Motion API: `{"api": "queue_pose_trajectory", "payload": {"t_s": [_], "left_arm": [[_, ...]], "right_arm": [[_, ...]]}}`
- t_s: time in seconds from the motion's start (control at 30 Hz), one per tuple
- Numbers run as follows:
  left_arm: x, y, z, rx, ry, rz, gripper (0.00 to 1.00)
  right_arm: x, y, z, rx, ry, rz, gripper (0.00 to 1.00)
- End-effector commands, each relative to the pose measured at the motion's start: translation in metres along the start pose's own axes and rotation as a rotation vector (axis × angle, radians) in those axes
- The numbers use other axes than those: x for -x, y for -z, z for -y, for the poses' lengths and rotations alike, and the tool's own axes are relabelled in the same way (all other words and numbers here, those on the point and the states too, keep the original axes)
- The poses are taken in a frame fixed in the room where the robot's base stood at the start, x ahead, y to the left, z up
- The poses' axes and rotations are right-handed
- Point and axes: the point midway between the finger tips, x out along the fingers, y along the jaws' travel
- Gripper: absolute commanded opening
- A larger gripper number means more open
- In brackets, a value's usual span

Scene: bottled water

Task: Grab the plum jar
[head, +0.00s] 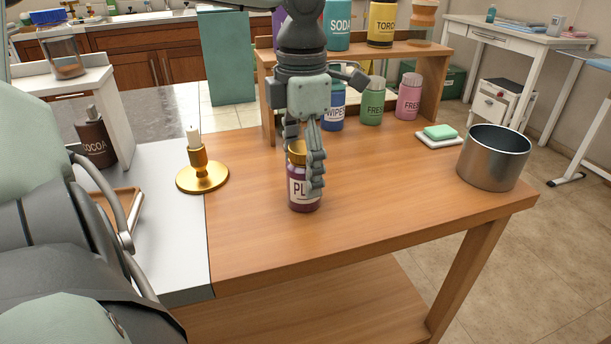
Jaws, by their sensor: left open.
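The plum jar (302,200) stands upright on the wooden table, with a gold lid, dark purple contents and a label that reads "PL" where it shows. My left gripper (303,168) is above and around the jar, pointing down. One finger crosses the front right of the jar and hides part of the label and lid. The other finger is mostly hidden near the lid's far left. The gripper is open; whether a finger touches the jar I cannot tell. My right gripper is not in view.
A gold candlestick (203,178) stands left of the jar. A metal pot (494,158) and a green soap on a white dish (439,140) are at the right. Behind is a wooden shelf (432,82) with several bottles. The table's front (330,240) is clear.

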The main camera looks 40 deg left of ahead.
Motion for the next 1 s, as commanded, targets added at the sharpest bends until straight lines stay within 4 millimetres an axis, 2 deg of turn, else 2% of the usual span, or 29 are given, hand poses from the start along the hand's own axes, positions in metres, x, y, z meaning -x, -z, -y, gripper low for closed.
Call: {"api": "queue_pose_trajectory", "payload": {"t_s": [0.13, 0.37, 0.47, 0.83, 1.0], "left_arm": [[-0.0148, -0.0002, -0.0002, 0.002, 0.000, -0.001, 0.73], [-0.0164, -0.0007, -0.0003, 0.002, 0.000, 0.001, 0.73], [-0.0163, -0.0007, -0.0003, 0.002, 0.000, 0.001, 0.64], [-0.0160, -0.0009, -0.0003, 0.002, 0.000, 0.002, 0.18], [-0.0157, -0.0011, -0.0004, 0.002, -0.001, 0.003, 0.17]], "right_arm": [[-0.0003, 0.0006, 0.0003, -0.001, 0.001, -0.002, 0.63], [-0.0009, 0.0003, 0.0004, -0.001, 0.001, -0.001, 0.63], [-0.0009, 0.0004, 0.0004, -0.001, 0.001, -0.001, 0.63], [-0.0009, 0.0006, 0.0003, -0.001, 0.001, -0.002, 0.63], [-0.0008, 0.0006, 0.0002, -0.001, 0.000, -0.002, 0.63]]}}
